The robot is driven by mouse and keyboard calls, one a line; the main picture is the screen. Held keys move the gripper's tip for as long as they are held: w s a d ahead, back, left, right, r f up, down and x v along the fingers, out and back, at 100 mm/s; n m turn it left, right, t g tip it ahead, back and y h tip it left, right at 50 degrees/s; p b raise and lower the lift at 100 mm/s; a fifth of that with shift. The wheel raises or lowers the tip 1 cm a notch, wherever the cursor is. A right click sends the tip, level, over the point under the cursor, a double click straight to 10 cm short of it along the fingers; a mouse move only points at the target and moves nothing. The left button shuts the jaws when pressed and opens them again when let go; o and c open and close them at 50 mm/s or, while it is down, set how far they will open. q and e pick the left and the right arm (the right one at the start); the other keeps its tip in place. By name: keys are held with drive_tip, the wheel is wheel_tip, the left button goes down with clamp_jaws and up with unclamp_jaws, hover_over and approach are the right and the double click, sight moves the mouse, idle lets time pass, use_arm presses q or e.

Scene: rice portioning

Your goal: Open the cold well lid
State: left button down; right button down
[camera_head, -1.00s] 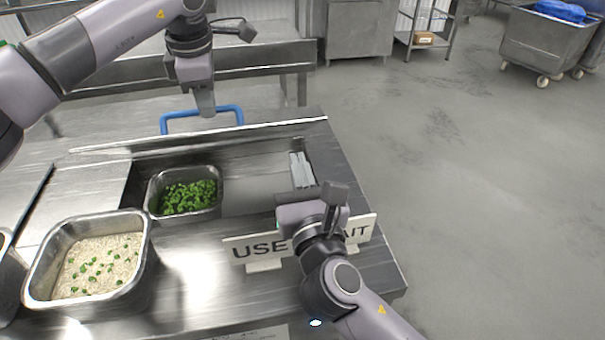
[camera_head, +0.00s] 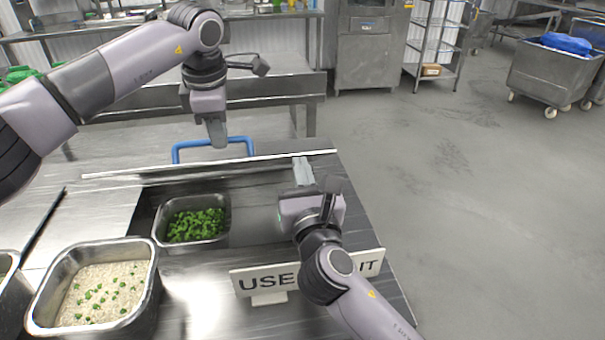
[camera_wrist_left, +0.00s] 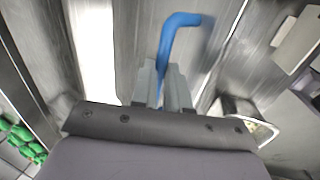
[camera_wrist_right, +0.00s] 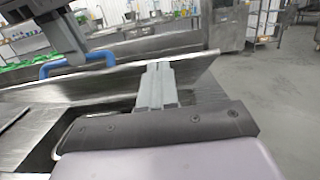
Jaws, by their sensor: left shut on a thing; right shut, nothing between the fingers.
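The cold well lid (camera_head: 120,174) is a metal panel behind the pan of greens, seen almost edge-on in the head view. In the right wrist view the lid (camera_wrist_right: 205,68) stands tilted, with a gap below it. Its blue handle (camera_head: 178,150) shows beyond the edge. My left gripper (camera_head: 218,145) is shut on the handle, which also shows between the fingers in the left wrist view (camera_wrist_left: 180,20). My right gripper (camera_head: 303,160) is shut and empty, its fingertips close to the lid's right part. I cannot tell whether they touch it.
A pan of greens (camera_head: 229,222) and a pan of rice with green bits (camera_head: 152,262) are on the counter. A "USE... IT" sign (camera_head: 262,281), partly hidden by my right arm, stands at the front right. Open floor (camera_head: 470,230) lies to the right.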

use_arm(q)
drive_tip(key=c, duration=1.4)
unclamp_jaws()
drive_tip(key=shift+w+a+f, duration=0.15)
drive_tip(key=shift+a+f, duration=0.05)
drive_tip(key=shift+f, duration=0.25)
drive_tip(key=shift+o, duration=1.4)
drive_tip(key=shift+w+f, duration=0.1)
drive_tip(key=shift+w, duration=0.05)
drive_tip(key=shift+d, duration=0.1)
